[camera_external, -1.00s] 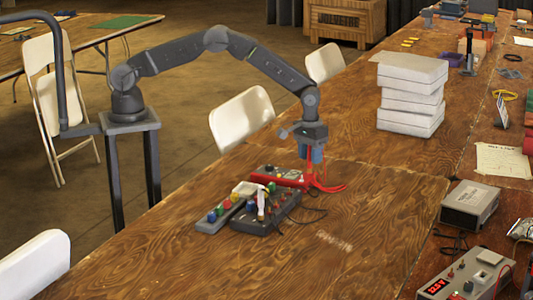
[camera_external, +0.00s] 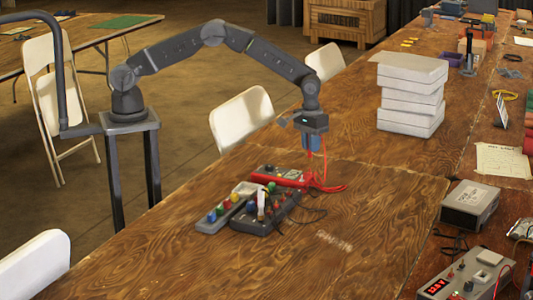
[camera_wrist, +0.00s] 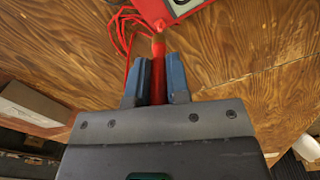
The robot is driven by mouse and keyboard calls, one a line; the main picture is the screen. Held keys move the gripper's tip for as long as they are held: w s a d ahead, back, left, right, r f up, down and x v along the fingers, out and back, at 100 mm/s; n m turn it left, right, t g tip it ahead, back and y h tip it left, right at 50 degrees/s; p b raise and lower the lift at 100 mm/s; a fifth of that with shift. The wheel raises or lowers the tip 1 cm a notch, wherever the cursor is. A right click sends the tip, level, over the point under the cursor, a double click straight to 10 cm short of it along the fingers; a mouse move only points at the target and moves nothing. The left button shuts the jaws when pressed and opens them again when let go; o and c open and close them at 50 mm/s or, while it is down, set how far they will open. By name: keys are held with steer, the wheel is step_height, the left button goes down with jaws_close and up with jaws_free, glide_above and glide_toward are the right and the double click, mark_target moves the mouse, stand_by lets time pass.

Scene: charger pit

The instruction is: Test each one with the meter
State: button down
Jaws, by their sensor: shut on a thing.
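A red meter (camera_external: 276,176) with a grey face lies on the wooden table; part of it shows at the top of the wrist view (camera_wrist: 160,10). My gripper (camera_external: 310,153) is above the table just right of the meter. In the wrist view my gripper (camera_wrist: 157,64) has its blue fingers shut on a red probe (camera_wrist: 158,75). Red leads (camera_external: 325,184) hang and curl below the gripper. Left of the meter are a grey tray (camera_external: 208,226) with several coloured round items and a dark box (camera_external: 250,226) with coloured items and a pale upright cylinder (camera_external: 261,203).
A stack of white boxes (camera_external: 411,100) stands behind and right. A grey box (camera_external: 470,205) and a device with a red display (camera_external: 440,286) sit at the right. Dark cables lie beside the dark box. The table's front middle is clear.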

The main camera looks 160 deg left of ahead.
step_height(320, 180, up, 5)
steer(key=shift+r, duration=0.1)
steer(key=w+d+f+m, duration=0.2)
steer(key=w+d+m, duration=0.4)
steer(key=w+d, duration=0.8)
steer(key=shift+s+a+f, duration=0.1)
steer(key=shift+s+f, duration=0.05)
steer(key=shift+f, duration=1.1)
steer(key=shift+s+f, duration=0.1)
steer(key=shift+f, duration=1.1)
steer(key=shift+f, duration=0.9)
steer(key=c, duration=1)
jaws_free()
steer(key=shift+o, duration=0.4)
